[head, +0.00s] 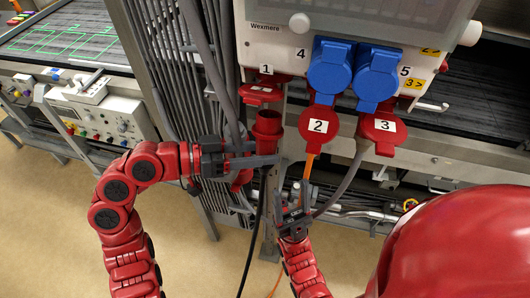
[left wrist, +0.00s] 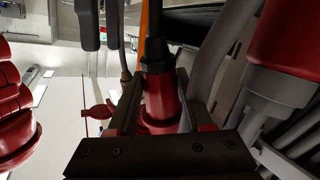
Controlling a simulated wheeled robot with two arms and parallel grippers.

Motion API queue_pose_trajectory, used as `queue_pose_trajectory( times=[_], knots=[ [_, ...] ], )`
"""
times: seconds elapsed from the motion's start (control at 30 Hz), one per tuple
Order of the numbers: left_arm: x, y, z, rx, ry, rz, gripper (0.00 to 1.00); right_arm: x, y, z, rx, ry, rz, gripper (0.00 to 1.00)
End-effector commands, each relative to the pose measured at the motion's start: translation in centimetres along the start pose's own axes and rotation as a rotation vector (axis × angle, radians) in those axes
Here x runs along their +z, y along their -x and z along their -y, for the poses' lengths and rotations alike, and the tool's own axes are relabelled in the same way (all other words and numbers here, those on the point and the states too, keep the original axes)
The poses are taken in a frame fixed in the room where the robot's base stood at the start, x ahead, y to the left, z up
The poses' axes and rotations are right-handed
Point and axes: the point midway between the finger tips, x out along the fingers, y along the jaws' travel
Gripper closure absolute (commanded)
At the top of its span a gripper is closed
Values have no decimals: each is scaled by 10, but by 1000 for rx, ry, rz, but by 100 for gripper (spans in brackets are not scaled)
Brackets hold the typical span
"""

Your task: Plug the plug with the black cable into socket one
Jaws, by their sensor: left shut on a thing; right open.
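The red plug (head: 268,124) stands upright with its mouth up, just below socket one (head: 261,93) on the panel. Socket one's red lid looks tilted outward, and a small gap shows between it and the plug. My left gripper (head: 262,160) is shut around the plug's lower body. The black cable (head: 261,205) hangs down from there. In the left wrist view the red plug (left wrist: 160,97) sits between both fingers, with its black cable end (left wrist: 158,52) showing. My right gripper (head: 293,203) is open, lower down, near an orange cable (head: 307,168); whether the cable is between its fingers is unclear.
Red sockets two (head: 318,127) and three (head: 382,128) are right of socket one, with an orange and a grey cable below. Blue sockets (head: 330,68) sit above. Grey conduits (head: 205,60) run close on the left. Floor is clear at lower left.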

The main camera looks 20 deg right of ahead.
Motion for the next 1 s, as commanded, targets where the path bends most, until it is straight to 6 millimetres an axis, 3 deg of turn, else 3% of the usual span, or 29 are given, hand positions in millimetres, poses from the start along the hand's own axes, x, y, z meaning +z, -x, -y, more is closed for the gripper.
queue_pose_trajectory(
  times=[0.2,0.73,1.0],
  knots=[
    [-26,0,-1,1,0,-2,100,-3,-18,-1,0,0,0,40],
    [-54,4,-1,-3,-7,3,100,-5,-29,-2,0,0,0,40],
    [-56,4,0,-4,-6,5,100,-5,-29,-2,0,0,0,40]
  ],
)
